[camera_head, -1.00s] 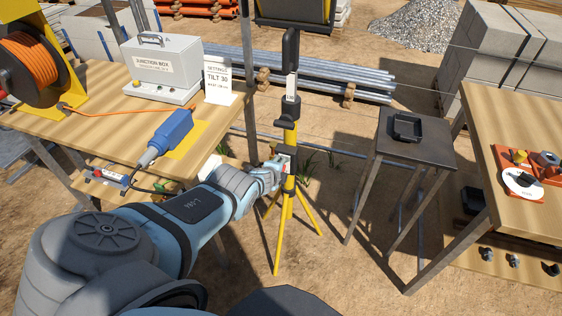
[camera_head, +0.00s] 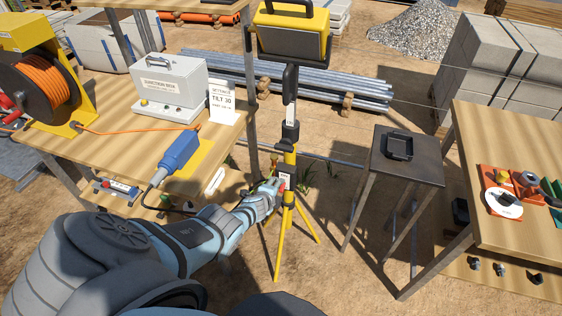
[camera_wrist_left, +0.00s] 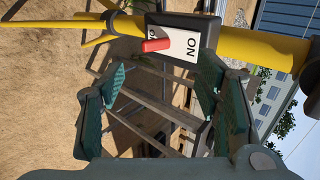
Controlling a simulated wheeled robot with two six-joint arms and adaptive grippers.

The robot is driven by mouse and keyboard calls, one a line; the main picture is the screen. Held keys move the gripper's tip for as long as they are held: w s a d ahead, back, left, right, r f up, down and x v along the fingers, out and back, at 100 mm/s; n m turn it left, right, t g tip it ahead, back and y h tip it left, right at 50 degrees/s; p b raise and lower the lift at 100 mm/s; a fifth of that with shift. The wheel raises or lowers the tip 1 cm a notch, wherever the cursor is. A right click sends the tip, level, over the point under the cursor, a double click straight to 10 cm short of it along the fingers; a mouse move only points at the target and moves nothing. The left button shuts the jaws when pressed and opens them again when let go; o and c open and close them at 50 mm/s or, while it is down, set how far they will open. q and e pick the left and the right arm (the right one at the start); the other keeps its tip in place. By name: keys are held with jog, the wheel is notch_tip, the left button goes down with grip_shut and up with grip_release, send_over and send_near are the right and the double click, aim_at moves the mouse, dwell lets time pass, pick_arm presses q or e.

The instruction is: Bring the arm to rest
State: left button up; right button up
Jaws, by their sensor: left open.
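My left gripper (camera_head: 276,187) is at the end of my left arm, close to the yellow tripod (camera_head: 283,226). It also shows in the left wrist view (camera_wrist_left: 165,88), where its two dark green fingers are spread with nothing between them. Beyond the fingertips is a switch box (camera_wrist_left: 203,39) on the yellow pole, with a red lever (camera_wrist_left: 156,45) and a white plate with printed letters. I cannot tell whether a fingertip touches the box. My right gripper is not in view.
A floodlight (camera_head: 291,39) tops the tripod. The left workbench (camera_head: 120,148) holds a cable reel (camera_head: 48,90), junction box (camera_head: 170,85), blue connector (camera_head: 181,152) and settings card (camera_head: 222,100). A small dark table (camera_head: 414,165) and another workbench (camera_head: 505,130) stand to the right.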

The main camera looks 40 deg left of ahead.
pick_arm(q)
jog(key=shift+w+f, duration=0.1)
jog(key=shift+f, duration=0.05)
jog(key=s+d+f+n+g+b, duration=0.1)
jog(key=s+d+f+n+g, duration=0.1)
jog(key=s+d+f+n, duration=0.2)
jog(key=s+d+f+n+g+h+b, duration=0.1)
jog(key=s+d+f+n, duration=0.3)
jog(key=s+f, duration=0.7)
jog(key=s+d+f+n+g+h+b, duration=0.1)
jog(key=s+d+f+n+g+b, duration=0.2)
jog(key=s+f, duration=0.5)
jog(key=s+d+n, duration=0.1)
jog(key=s+n, duration=0.1)
jog(key=s, duration=1)
jog(key=shift+f+n+g, duration=0.15)
jog(key=shift+n+g, duration=0.25)
jog(key=shift+g+h, duration=0.3)
jog(key=shift+g, duration=0.5)
jog(key=s, duration=0.4)
jog(key=s+d+f, duration=0.1)
jog(key=s, duration=0.2)
jog(key=s+d+b, duration=0.1)
jog(key=s, duration=0.3)
jog(key=shift+s+d+f, duration=0.1)
jog(key=shift+s+f, duration=0.2)
jog(key=shift+f, duration=0.1)
jog(key=c, duration=0.4)
jog(key=shift+s, duration=0.1)
jog(key=shift+c, duration=0.8)
